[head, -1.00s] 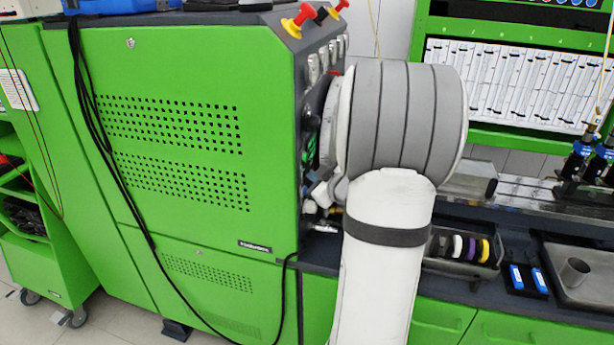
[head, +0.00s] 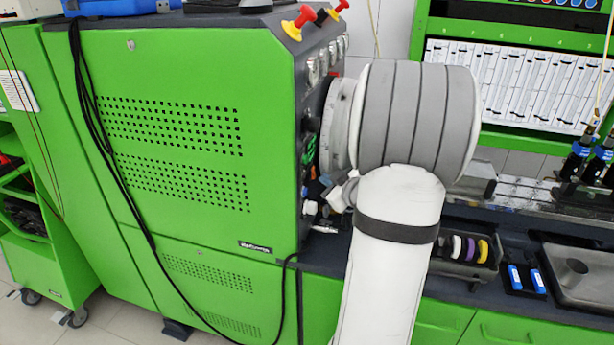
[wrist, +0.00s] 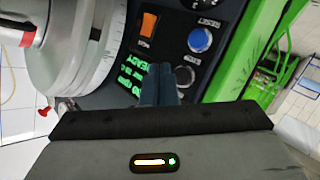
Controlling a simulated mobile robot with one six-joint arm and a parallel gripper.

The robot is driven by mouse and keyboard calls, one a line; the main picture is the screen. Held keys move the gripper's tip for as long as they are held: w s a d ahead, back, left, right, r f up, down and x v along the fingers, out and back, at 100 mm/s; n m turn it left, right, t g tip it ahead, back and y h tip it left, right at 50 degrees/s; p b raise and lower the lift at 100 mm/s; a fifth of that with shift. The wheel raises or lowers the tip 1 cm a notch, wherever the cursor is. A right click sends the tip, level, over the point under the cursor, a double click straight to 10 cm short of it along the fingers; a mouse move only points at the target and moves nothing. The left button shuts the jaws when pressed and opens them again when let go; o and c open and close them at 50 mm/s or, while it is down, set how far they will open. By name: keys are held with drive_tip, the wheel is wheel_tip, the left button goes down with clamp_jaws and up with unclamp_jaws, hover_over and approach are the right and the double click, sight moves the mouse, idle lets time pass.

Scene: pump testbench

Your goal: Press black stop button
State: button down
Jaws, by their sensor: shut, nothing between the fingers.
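In the wrist view, the control panel fills the upper middle. A dark round button (wrist: 185,75), apparently the black stop button, sits below a blue button (wrist: 200,40) and is partly hidden by my fingertips. My gripper (wrist: 160,72) is shut and empty, its tips in front of the panel just left of the dark button. I cannot tell whether they touch it. In the head view my arm covers part of the panel side of the green testbench (head: 190,190), and my gripper is not visible there.
An orange rocker switch (wrist: 148,24) and green lit digits (wrist: 132,76) are left of the buttons. A large round metal part (wrist: 75,50) stands close on the left. In the head view, a tray of coloured rings (head: 463,247) lies right of my arm.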

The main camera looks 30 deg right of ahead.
drive_tip(key=shift+s+d+p, duration=0.3)
drive_tip(key=shift+s+d, duration=0.8)
drive_tip(key=shift+s, duration=0.2)
drive_tip(key=shift+w, duration=0.1)
drive_tip(key=a+r+m+g+h, duration=0.4)
drive_tip(key=a+r+g, duration=0.1)
drive_tip(key=a, duration=0.6)
drive_tip(key=s+a+f+m+g+y, duration=0.1)
drive_tip(key=s+a+g+y, duration=0.3)
drive_tip(key=s+a, duration=1.4)
drive_tip(key=shift+a+f+g+y, duration=0.4)
drive_tip(key=shift+a+f+g, duration=0.15)
drive_tip(key=shift+a+g, duration=0.6)
